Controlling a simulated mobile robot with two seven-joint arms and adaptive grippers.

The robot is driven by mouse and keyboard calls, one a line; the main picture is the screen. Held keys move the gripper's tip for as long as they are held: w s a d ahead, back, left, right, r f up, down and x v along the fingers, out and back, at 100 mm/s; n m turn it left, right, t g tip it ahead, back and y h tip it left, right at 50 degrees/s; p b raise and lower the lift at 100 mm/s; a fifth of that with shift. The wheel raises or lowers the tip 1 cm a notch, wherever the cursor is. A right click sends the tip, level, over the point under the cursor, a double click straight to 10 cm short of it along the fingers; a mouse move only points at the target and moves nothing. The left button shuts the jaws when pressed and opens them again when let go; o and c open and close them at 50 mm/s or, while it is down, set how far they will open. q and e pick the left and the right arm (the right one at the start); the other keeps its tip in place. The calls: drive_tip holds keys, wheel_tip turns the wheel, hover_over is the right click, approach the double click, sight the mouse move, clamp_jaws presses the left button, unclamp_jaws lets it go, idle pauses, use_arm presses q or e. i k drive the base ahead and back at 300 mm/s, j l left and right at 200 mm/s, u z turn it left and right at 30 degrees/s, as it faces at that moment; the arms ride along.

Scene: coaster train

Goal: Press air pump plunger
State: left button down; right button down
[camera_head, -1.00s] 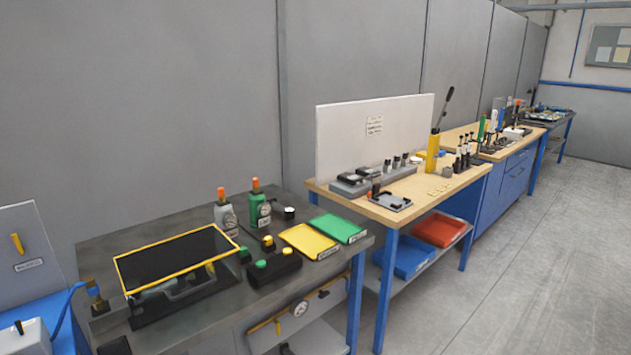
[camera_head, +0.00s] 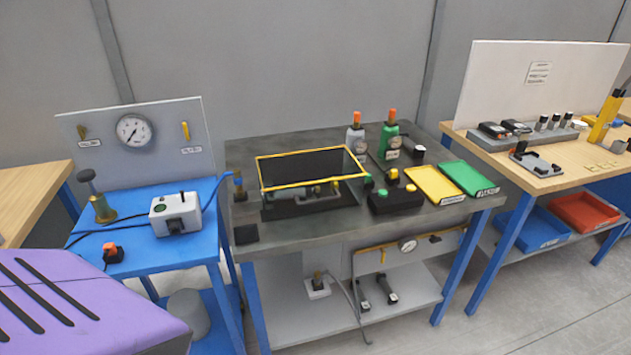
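What looks like the air pump is a brass cylinder (camera_head: 103,208) with a dark round plunger knob (camera_head: 86,176) on a thin rod. It stands at the left side of a blue table (camera_head: 188,247) in the head view. The knob is raised well above the cylinder, and the rod leans slightly left. Neither of my grippers is in view, and nothing touches the knob.
A grey panel with a round gauge (camera_head: 134,130) stands behind the pump. A dark bench (camera_head: 290,231) with a yellow-framed guard (camera_head: 312,168) stands to the right.

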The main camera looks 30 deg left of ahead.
sight(85, 175)
drive_tip(key=u, duration=1.4)
drive_tip(key=i+j, duration=0.2)
drive_tip(key=i, duration=0.25)
drive_tip(key=i+j, duration=0.2)
drive_tip(key=i, duration=0.2)
